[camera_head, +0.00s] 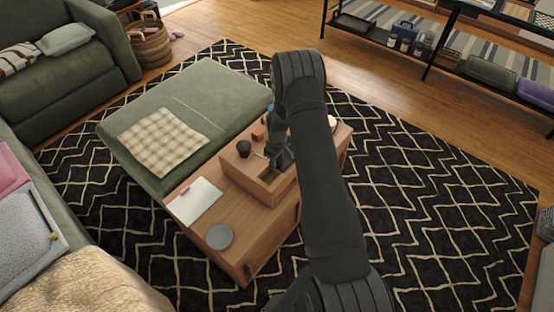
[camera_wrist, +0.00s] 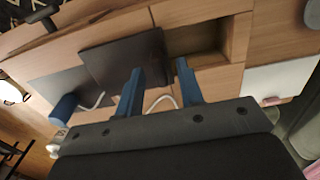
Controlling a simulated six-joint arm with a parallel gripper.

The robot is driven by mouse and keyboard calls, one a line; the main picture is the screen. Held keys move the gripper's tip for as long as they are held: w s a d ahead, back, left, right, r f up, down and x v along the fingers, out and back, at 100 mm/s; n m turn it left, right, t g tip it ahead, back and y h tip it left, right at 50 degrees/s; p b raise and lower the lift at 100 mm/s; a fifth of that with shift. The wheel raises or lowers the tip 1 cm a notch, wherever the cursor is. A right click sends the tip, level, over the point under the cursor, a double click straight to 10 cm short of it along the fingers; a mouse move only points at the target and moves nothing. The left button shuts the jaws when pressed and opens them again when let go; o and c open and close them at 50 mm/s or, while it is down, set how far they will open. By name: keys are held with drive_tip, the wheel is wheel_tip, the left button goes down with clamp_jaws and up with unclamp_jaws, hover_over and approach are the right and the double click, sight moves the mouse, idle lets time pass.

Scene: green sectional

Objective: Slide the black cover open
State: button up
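The black cover (camera_wrist: 122,58) is a flat dark panel on the wooden box top in the wrist view. To its right is an uncovered wooden recess (camera_wrist: 200,40). My gripper (camera_wrist: 160,66) is open, with two blue-grey fingers apart and nothing seen between them. The left finger overlaps the cover's lower right part in the picture; I cannot tell whether it touches. The right finger is near the recess's lower edge. In the head view, my gripper (camera_head: 278,158) is over the raised wooden box (camera_head: 240,181), and my arm hides much of the cover.
A white flat item (camera_head: 194,201) and a grey disc (camera_head: 219,237) lie on the wooden table's left part. A green ottoman (camera_head: 205,85) with a checked cloth (camera_head: 162,142) adjoins the table.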

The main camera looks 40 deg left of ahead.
wheel_tip(320, 180, up, 17)
drive_tip(key=shift+r, duration=0.2)
idle(0.5)
drive_tip(key=shift+f, duration=0.1)
wheel_tip(320, 180, down, 17)
drive_tip(key=shift+f, duration=0.15)
idle(0.6)
idle(0.4)
